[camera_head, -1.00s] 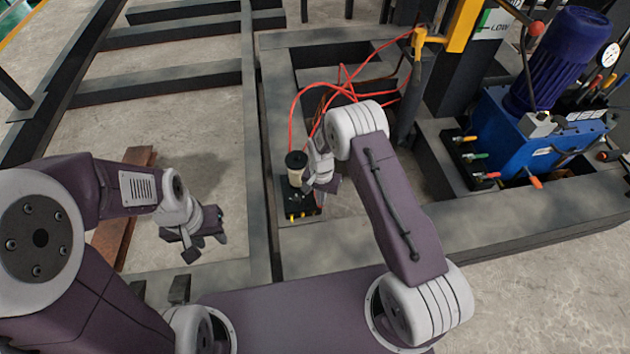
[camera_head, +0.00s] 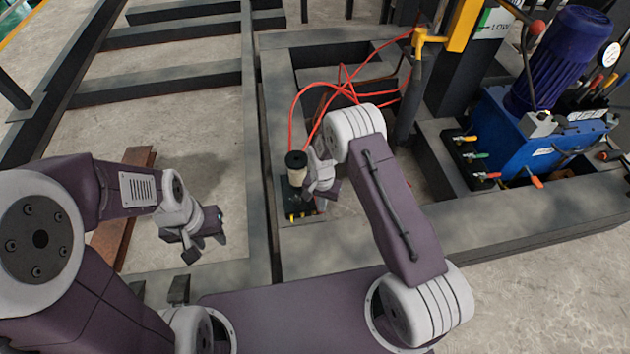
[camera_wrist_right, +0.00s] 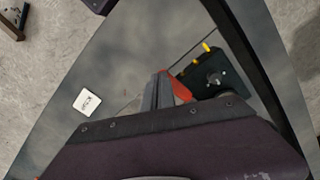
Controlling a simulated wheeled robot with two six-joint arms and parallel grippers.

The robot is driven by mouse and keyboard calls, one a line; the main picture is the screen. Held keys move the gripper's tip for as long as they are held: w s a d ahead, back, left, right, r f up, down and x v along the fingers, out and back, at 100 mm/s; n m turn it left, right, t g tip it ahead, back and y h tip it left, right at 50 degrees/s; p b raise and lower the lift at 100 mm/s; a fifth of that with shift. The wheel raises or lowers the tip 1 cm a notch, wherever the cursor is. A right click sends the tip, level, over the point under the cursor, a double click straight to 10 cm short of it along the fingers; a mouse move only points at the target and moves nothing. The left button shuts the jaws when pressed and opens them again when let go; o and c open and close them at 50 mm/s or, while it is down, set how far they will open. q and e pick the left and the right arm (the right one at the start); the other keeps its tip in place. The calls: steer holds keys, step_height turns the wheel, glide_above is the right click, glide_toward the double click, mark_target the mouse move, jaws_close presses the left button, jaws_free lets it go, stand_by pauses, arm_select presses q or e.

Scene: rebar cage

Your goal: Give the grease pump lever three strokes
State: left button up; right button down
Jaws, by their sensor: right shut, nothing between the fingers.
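The grease pump (camera_head: 297,165) stands on the frame beam in the head view, a cream cylinder with a black cap on a dark base with yellow parts. In the right wrist view its dark base (camera_wrist_right: 208,84) lies right of the fingers. My right gripper (camera_head: 327,194) is just right of the pump, shut and empty. Its fingers (camera_wrist_right: 158,88) show in the wrist view beside a red part (camera_wrist_right: 181,90). I cannot tell whether this is the lever or whether they touch. My left gripper (camera_head: 198,246) hangs far left of the pump; its fingers are unclear.
Red hoses (camera_head: 325,85) loop behind the pump. A blue power unit (camera_head: 535,135) with coloured valve handles stands at the right. A yellow post (camera_head: 464,25) rises at the back. A rust-brown bar (camera_head: 112,235) lies on the left. A white label (camera_wrist_right: 88,102) is on the grey beam.

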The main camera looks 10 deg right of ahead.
steer(key=shift+s+f, duration=0.1)
steer(key=shift+f, duration=0.2)
steer(key=shift+s+f, duration=0.25)
steer(key=shift+f, duration=0.3)
steer(key=shift+s+f+b, duration=0.25)
steer(key=shift+f+b, duration=0.25)
steer(key=shift+f, duration=0.15)
steer(key=w+r+p, duration=0.3)
steer(key=w+r, duration=0.4)
steer(key=r, duration=0.3)
steer(key=shift+r, duration=0.25)
steer(key=shift+s, duration=0.1)
stand_by(0.6)
